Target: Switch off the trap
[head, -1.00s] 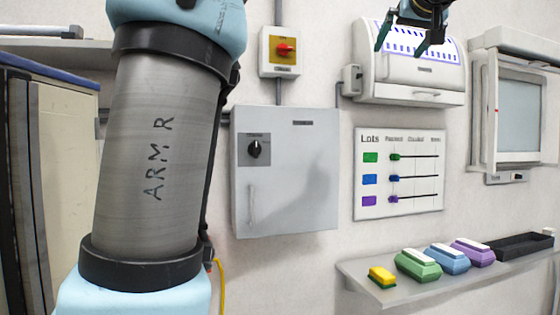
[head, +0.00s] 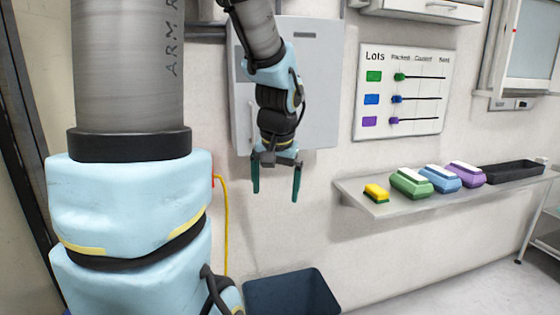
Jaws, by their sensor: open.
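The trap (head: 428,12) is a white wall unit at the top edge, right of centre. Only its lower tray part shows. Its lit blue grille and most of the small box on its left are out of view above. My gripper (head: 276,196) hangs below and to the left of the trap, pointing down. Its two dark green fingers are apart with nothing between them. It appears in front of the lower edge of the grey cabinet and the bare wall.
The grey cabinet (head: 318,90) is on the wall behind my arm. A lots board (head: 430,75) hangs below the trap. A shelf (head: 385,208) holds a yellow sponge (head: 376,192), several colored cartons and a black tray (head: 513,172). A dark bin (head: 292,293) stands on the floor below my gripper.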

